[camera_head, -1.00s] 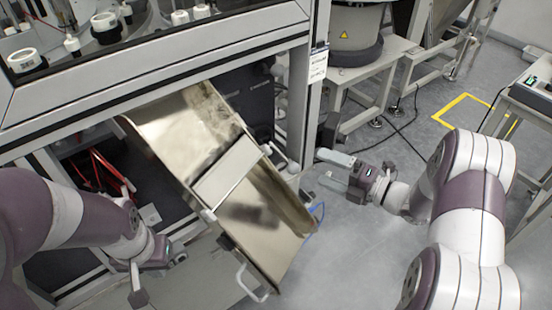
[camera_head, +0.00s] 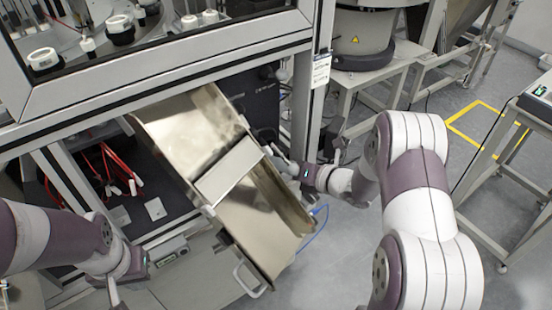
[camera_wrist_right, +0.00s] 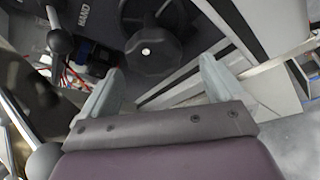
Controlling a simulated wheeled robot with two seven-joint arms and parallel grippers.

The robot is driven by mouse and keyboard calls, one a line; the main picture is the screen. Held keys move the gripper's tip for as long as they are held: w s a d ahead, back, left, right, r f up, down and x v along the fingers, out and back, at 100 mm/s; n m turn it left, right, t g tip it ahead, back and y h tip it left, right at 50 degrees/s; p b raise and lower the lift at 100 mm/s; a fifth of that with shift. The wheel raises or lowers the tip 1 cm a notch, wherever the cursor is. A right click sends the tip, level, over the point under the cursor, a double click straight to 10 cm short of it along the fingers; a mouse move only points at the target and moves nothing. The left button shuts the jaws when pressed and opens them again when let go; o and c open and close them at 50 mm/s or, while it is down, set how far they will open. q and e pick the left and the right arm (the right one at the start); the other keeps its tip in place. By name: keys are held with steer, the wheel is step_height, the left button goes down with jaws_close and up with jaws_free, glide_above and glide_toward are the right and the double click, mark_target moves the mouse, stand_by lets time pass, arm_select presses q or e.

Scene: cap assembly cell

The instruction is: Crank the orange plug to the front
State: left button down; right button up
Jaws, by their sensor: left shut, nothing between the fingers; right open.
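No orange plug shows in either view. A black handwheel (camera_wrist_right: 150,38) on a dark panel lettered "HAND" shows at the top of the right wrist view. My right gripper (camera_wrist_right: 160,82) is open, with its two grey fingers apart just below the wheel in the picture and nothing between them. In the head view the right gripper (camera_head: 284,160) is at the right edge of the metal chute (camera_head: 185,125), by the machine's dark panel. My left gripper (camera_head: 116,293) is shut and empty at the lower left, partly cut off by the picture's bottom edge.
The tilted chute stands out from the machine frame (camera_head: 303,95) between my arms. Red cables (camera_head: 112,165) lie in the open bay at left. A grey bowl feeder (camera_head: 362,35) stands at the back, and a bench (camera_head: 540,105) at right. Floor is free between them.

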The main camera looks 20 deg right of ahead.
mark_target(268, 151)
steer(key=shift+w+a, duration=0.75)
steer(key=shift+w, duration=0.35)
steer(key=shift+w+a+f, duration=0.15)
steer(key=shift+w+a, duration=0.2)
steer(key=shift+w, duration=0.2)
steer(key=c, duration=1)
